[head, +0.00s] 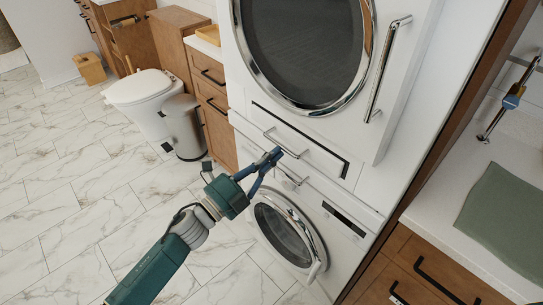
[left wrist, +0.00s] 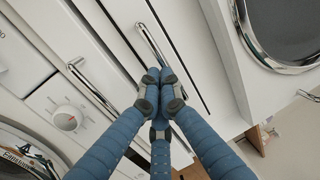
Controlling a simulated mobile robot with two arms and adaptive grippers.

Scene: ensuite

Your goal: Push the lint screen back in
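The lint screen (head: 318,153) is a long white front panel with a dark border, below the upper machine's round door. It bears a chrome bar handle (head: 287,143). In the left wrist view the lint screen (left wrist: 180,45) and its handle (left wrist: 152,43) run diagonally at the top middle. My left gripper (head: 276,154) is in front of the panel. In the left wrist view its blue fingers (left wrist: 159,80) come together at the tips, near the handle's lower end. I see nothing held, and cannot tell whether they touch the handle. My right gripper is not in view.
A second chrome handle (left wrist: 92,88) and a white dial (left wrist: 67,119) are beside the fingers. The lower machine's round door (head: 285,232) is below. A wooden counter unit (head: 415,262) stands at right. A bin (head: 184,128) and toilet (head: 140,92) are at left; marble floor (head: 60,180) is clear.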

